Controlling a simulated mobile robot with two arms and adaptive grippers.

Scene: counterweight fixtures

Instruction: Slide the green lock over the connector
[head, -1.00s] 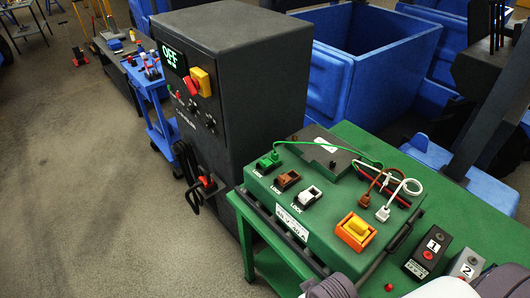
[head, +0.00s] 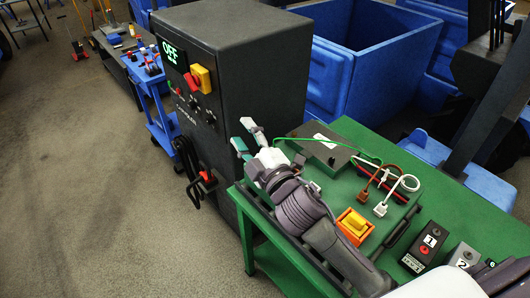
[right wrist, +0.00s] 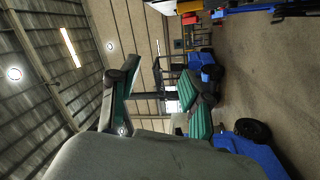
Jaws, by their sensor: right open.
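My right gripper (head: 243,136) is open above the far left end of the green panel box (head: 335,185); its arm comes in from the bottom right. In the right wrist view, the fingers (right wrist: 168,85) are spread with nothing between them. The green lock and its connector are hidden behind my right gripper and arm in the head view. The green wire (head: 345,153) leads behind the gripper. A brown connector (head: 363,196) and a white connector (head: 381,209) lie loose on the box. My left gripper is not in view.
A dark cabinet (head: 250,75) with an "OFF" display stands just behind the gripper. An orange-yellow switch (head: 353,225) is on the box, close to my arm. Two button boxes, 1 (head: 425,247) and 2 (head: 464,256), stand on the green table (head: 450,207). Blue bins (head: 385,60) stand behind.

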